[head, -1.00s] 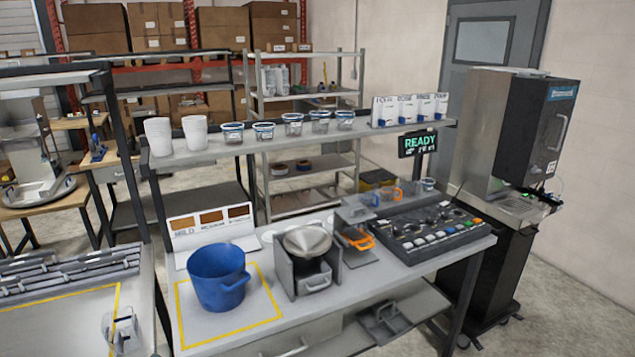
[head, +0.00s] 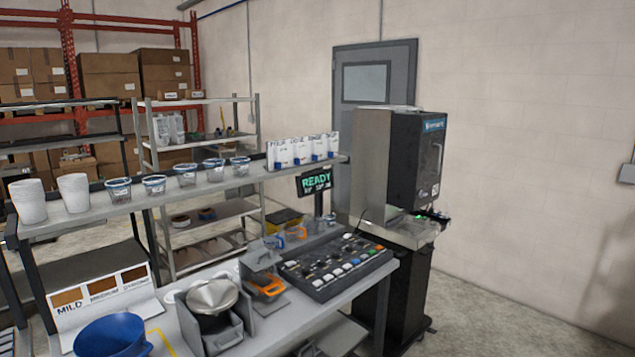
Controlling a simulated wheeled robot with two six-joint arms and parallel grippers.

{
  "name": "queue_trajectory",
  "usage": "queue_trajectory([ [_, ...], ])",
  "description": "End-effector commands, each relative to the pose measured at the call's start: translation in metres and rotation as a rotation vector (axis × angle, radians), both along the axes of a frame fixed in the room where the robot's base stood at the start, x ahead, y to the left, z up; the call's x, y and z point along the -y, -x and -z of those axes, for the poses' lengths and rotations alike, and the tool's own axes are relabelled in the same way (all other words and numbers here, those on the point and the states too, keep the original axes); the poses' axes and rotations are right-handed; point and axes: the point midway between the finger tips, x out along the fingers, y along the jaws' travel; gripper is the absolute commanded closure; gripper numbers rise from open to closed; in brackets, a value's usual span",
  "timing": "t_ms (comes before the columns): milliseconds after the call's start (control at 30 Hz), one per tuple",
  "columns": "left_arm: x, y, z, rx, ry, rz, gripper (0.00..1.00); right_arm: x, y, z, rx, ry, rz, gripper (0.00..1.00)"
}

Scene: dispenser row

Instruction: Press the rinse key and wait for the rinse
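The black key panel (head: 335,268) lies on the right end of the counter. It carries white, blue, green, orange and red keys; their labels are too small to read, so I cannot tell which is the rinse key. A display (head: 315,182) above it shows "READY" in green, with a smaller unreadable line below. A tall black and steel machine (head: 412,165) stands to the right of the counter. My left gripper is out of view.
A blue pot (head: 112,337), a steel cone in a grey holder (head: 212,297) and an orange-handled item (head: 267,286) stand left of the panel. A shelf (head: 130,208) with cups and white packets runs above the counter. Floor at the right is clear.

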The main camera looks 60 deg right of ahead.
Motion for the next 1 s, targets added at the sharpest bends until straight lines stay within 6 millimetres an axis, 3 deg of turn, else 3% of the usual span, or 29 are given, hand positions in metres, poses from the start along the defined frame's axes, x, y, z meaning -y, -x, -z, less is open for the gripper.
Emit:
queue_trajectory([
  [67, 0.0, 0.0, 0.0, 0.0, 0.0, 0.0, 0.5, 0.0, 0.0, 0.0, 0.0, 0.0, 0.0, 0.39],
  [400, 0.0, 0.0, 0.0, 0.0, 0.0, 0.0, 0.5, 0.0, 0.0, 0.0, 0.0, 0.0, 0.0, 1.0],
  [1000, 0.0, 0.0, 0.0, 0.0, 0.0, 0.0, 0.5, 0.0, 0.0, 0.0, 0.0, 0.0, 0.0, 1.0],
])
